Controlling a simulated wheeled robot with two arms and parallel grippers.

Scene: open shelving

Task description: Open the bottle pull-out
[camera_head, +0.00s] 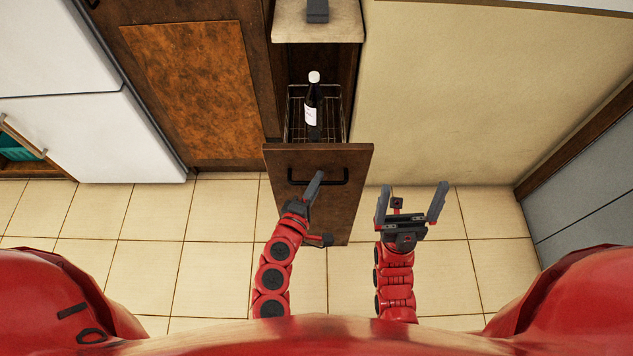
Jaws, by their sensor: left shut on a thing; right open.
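The bottle pull-out has a dark brown wooden front (345,205) with a black bar handle (335,182). It stands partly out of the cabinet, and its wire basket (343,120) shows behind the front. A dark bottle (313,103) with a white cap and white label stands upright in the basket. My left gripper (315,186) is at the handle and shut on it, near the middle of the bar; the fingers partly hide the grip. My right gripper (411,200) is open and empty, to the right of the pull-out front and apart from it.
A pale countertop (335,28) with a grey object (317,10) lies above the pull-out. A brown cabinet door (190,90) and a white appliance (70,130) stand to the left. A beige wall (460,100) is to the right. The tiled floor (470,270) is free.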

